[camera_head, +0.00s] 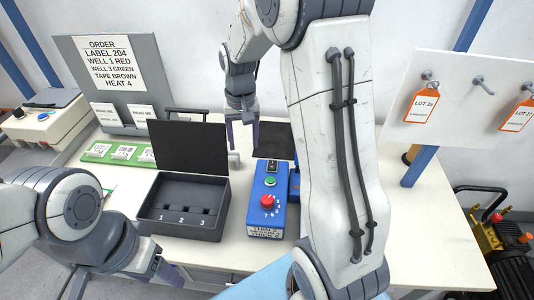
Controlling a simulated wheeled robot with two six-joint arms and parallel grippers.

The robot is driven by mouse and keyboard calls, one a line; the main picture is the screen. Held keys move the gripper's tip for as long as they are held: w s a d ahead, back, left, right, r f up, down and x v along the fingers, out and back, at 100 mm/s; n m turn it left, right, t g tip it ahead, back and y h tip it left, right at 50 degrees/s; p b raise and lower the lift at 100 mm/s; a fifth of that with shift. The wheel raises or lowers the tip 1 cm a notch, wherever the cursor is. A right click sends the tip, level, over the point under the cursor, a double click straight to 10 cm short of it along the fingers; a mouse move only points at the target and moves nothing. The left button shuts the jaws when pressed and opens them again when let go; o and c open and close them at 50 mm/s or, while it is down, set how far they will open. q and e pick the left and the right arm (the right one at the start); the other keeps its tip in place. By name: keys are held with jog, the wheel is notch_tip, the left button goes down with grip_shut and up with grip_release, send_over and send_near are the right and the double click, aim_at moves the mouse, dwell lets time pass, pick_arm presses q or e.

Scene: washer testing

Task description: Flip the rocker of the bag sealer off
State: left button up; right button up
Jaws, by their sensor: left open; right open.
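The blue bag sealer (257,217) stands on the table right of the black box. Its top carries a red dial (267,201) with numbers around it, a green button (270,182) and a small dark switch (272,167) near the far end, which looks like the rocker. Its position is too small to tell. My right gripper (242,136) points down, open and empty, beyond and slightly left of the sealer's far end, apart from the switch. My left gripper (160,270) is open at the table's front edge, low left, away from the sealer; its fingers are partly hidden.
An open black box (155,222) with numbered compartments and a raised lid (187,146) stands left of the sealer. A green strip with white cards (97,151) and an order board (146,59) lie behind. My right arm hides much right of the sealer; the table's right side (430,240) looks clear.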

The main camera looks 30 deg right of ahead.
aim_at(273, 163)
jog(key=w+d+f+m, duration=0.25)
jog(key=d+f, duration=0.25)
jog(key=d, duration=0.6)
jog(key=shift+m, duration=0.35)
jog(key=f, duration=0.4)
jog(key=f+p, duration=0.1)
jog(key=f, duration=0.4)
jog(key=shift+s+a+f, duration=0.2)
jog(key=shift+f, duration=0.1)
jog(key=shift+c, duration=0.3)
